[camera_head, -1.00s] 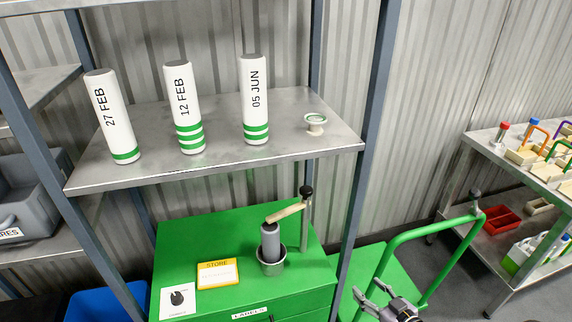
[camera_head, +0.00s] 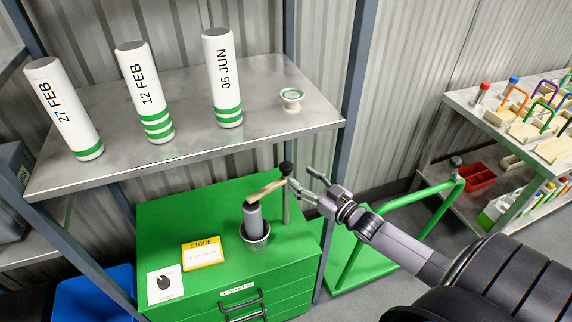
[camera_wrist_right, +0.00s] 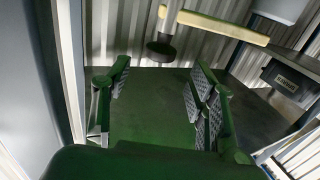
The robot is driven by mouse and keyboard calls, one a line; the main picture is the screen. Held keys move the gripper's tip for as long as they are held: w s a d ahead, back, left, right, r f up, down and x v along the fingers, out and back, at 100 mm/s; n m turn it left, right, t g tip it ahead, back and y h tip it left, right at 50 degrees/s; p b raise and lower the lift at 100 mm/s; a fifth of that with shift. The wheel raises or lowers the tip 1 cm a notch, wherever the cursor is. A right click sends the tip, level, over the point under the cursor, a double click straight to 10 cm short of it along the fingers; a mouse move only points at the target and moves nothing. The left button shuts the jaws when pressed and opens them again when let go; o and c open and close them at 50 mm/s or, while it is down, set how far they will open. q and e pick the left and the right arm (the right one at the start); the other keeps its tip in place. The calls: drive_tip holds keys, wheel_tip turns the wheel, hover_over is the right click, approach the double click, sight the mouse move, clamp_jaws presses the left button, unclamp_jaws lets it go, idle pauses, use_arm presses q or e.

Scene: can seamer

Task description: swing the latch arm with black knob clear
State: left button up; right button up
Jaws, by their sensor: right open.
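The latch arm (camera_head: 265,191) is a tan bar with a black knob (camera_head: 286,168) at its right end, by an upright metal post (camera_head: 286,205). Its other end lies over a grey cylinder (camera_head: 253,217) standing in a metal cup (camera_head: 254,240) on the green cabinet. My right gripper (camera_head: 301,177) is open and empty just right of the knob. In the right wrist view its fingers (camera_wrist_right: 162,68) are spread, with the black knob (camera_wrist_right: 160,50) ahead, near the gap between them; the tan latch arm (camera_wrist_right: 222,27) runs off to the right. Contact cannot be told. My left gripper is not in view.
A metal shelf (camera_head: 190,142) with white dated canisters (camera_head: 145,92) and a small green-and-white piece (camera_head: 291,99) is above the cabinet (camera_head: 175,218). A blue-grey shelf post (camera_head: 350,120) stands close behind my gripper. A green-railed cart (camera_head: 400,214) is to the right.

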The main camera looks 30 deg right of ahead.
sight(291, 170)
drive_tip(key=w, duration=0.5)
drive_tip(key=w+a, duration=0.1)
drive_tip(key=w, duration=0.1)
drive_tip(key=shift+w+a+p, duration=0.1)
drive_tip(key=shift+w+p, duration=0.15)
drive_tip(key=shift+p, duration=0.1)
drive_tip(key=shift+c, duration=0.4)
clamp_jaws()
